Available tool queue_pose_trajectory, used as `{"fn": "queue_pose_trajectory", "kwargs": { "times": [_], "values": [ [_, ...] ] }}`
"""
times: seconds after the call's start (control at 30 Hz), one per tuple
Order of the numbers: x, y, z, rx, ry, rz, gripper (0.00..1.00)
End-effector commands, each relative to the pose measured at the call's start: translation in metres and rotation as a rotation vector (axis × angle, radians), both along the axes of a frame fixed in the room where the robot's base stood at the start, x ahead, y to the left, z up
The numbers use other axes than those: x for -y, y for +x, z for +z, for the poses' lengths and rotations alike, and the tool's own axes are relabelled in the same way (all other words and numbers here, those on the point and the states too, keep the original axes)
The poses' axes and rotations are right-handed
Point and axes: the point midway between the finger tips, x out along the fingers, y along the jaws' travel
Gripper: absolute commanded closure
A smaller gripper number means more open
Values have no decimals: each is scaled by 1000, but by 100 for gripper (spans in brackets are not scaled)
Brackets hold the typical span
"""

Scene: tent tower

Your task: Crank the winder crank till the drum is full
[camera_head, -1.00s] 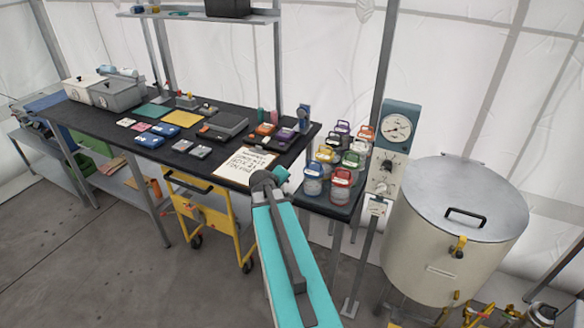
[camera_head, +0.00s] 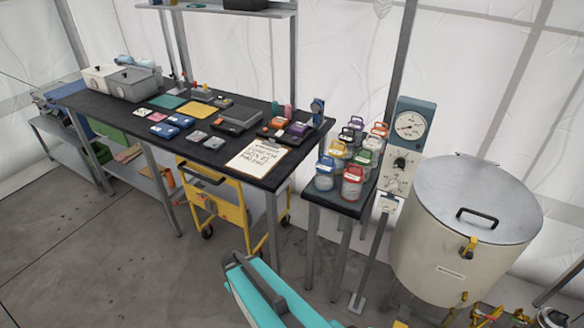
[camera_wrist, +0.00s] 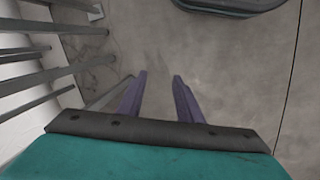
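My gripper (camera_wrist: 160,98) shows in the wrist view with its two purple fingers apart and nothing between them. It points down at the bare grey floor. In the head view only a teal and grey part of my arm shows at the bottom middle, and the gripper itself is out of sight. I cannot make out a winder crank or a drum with a winder for certain. A large cream cylindrical vessel (camera_head: 440,262) with a grey lid stands at the right, well apart from my arm.
A long black workbench (camera_head: 90,100) carries boxes, small trays and a clipboard (camera_head: 258,158). A yellow cart (camera_head: 228,212) stands under it. A small side table (camera_head: 345,203) holds several coloured-lid jars. A gauge post (camera_head: 410,126) stands beside the vessel. The floor (camera_head: 120,255) at front left is clear.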

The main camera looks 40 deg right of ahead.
Motion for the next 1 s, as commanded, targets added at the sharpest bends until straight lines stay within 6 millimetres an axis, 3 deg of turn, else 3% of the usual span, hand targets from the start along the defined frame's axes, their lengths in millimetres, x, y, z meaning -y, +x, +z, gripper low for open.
{"fn": "queue_pose_trajectory", "kwargs": {
  "times": [0.03, 0.2, 0.4, 0.5, 0.7, 1.0],
  "values": [
    [-18, -18, -12, -42, 23, 3, 67],
    [-69, -73, -43, -172, 90, -3, 67],
    [-114, -138, -65, -315, 147, -12, 67],
    [-128, -160, -71, -366, 163, -16, 67],
    [-139, -180, -75, -409, 175, -22, 67],
    [-140, -180, -75, -410, 176, -23, 67]
  ]
}}
